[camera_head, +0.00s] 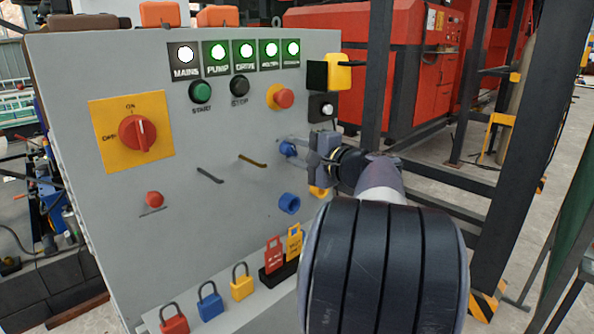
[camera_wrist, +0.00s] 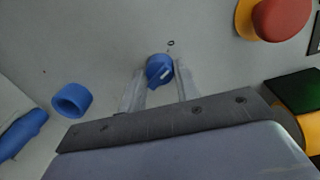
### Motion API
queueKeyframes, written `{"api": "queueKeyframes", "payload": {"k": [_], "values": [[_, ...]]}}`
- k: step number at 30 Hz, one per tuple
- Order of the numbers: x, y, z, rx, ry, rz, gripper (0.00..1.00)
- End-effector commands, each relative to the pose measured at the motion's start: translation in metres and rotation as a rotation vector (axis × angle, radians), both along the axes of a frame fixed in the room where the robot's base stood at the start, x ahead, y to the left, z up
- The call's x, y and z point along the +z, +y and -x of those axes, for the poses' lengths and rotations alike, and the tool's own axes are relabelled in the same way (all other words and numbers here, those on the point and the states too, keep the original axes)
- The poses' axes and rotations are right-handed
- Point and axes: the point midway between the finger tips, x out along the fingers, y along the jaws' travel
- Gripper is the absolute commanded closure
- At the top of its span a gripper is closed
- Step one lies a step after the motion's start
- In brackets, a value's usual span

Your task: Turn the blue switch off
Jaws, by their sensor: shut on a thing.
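The blue switch (camera_head: 287,149) is a small round knob on the right part of the grey panel. In the wrist view the knob (camera_wrist: 158,68) shows a white pointer mark, with a small "0" printed on the panel just above it. My gripper (camera_head: 292,148) reaches in from the right at the panel face. In the wrist view its two pale fingers (camera_wrist: 159,82) stand on either side of the knob, shut on it. The lower edge of the knob is partly hidden between the fingers.
The grey panel (camera_head: 115,235) also carries a red rotary switch (camera_head: 140,133) on a yellow plate, a red button (camera_head: 284,98) above the blue switch, and a blue ring socket (camera_head: 289,203) below. Two rods (camera_head: 252,161) stick out to the left.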

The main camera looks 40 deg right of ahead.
Motion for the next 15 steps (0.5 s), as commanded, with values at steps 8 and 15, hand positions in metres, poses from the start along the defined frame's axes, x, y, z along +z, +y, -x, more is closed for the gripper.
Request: {"api": "queueKeyframes", "payload": {"k": [8,15], "values": [[-0.0018,0.0008,0.0000,0.000,-0.019,0.191,0.92],[0.0006,0.0012,0.0000,0.001,-0.025,0.280,0.92]]}}
